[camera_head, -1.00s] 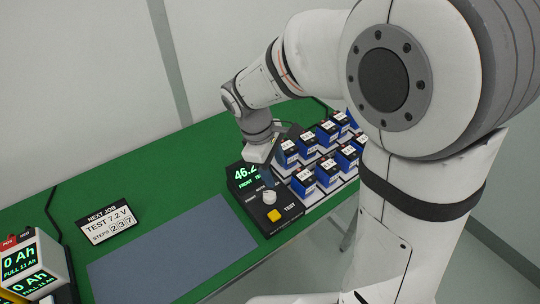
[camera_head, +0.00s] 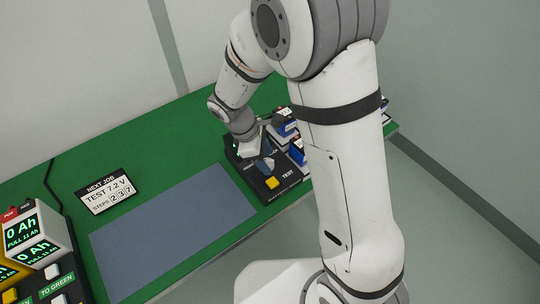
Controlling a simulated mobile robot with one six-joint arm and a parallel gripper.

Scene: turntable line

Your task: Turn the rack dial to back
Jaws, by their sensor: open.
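The rack's control box (camera_head: 252,178) is a black box on the green table, with a yellow button (camera_head: 271,183) marked TEST near its front. My gripper (camera_head: 264,163) is over this box, pointing down, with its fingers near the dial area. The dial itself is hard to make out there, and I cannot tell whether the fingers touch it or stand around it. The gripper is open. The wrist and hand cover most of the box's green display and part of its lettering.
Blue battery packs (camera_head: 297,152) stand right of the box, mostly hidden behind my arm. A grey mat (camera_head: 170,232) lies clear at the front. A NEXT JOB card (camera_head: 108,193) reads TEST 7.2 V, steps 2 3 7.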

